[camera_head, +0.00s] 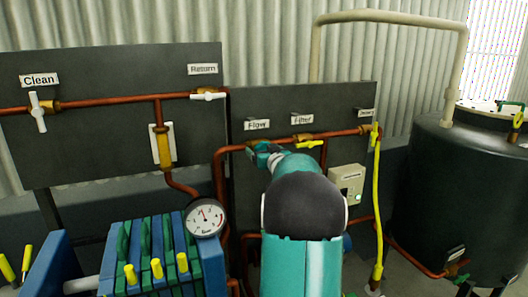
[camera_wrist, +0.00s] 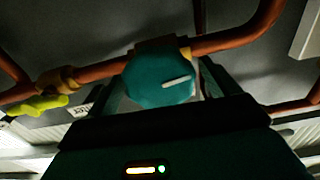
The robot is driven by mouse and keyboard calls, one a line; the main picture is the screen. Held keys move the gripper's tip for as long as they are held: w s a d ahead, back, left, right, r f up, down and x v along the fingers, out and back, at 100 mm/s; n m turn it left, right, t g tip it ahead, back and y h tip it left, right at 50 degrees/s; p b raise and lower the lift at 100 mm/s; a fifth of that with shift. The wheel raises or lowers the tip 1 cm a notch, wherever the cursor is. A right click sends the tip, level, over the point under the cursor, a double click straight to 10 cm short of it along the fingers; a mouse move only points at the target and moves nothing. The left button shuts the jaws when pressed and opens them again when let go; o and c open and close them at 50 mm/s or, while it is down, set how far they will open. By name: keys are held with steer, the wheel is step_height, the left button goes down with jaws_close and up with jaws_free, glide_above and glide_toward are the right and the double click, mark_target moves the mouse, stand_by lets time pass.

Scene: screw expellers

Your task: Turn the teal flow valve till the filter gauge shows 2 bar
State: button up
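The teal flow valve (camera_wrist: 150,86) is a round knob with a pale pointer line, fitted on a copper pipe, in the wrist view. The line points right and slightly up. In the head view the valve (camera_head: 262,152) shows under the "Flow" label, partly covered by my arm. My gripper (camera_wrist: 165,108) is close to the knob; its dark body fills the lower wrist view.
A yellow handle (camera_head: 310,144) sits under the "Filter" label, right of the valve. A white-handled "Return" valve (camera_head: 207,95) and a "Clean" valve (camera_head: 38,112) are on the left panel. The blue-green filter press (camera_head: 150,255) stands front left; a dark tank (camera_head: 450,190) stands right.

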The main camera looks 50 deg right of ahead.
steer(key=shift+s+a, duration=0.1)
steer(key=v, duration=1.3)
steer(key=shift+s, duration=0.25)
steer(key=shift+a, duration=0.1)
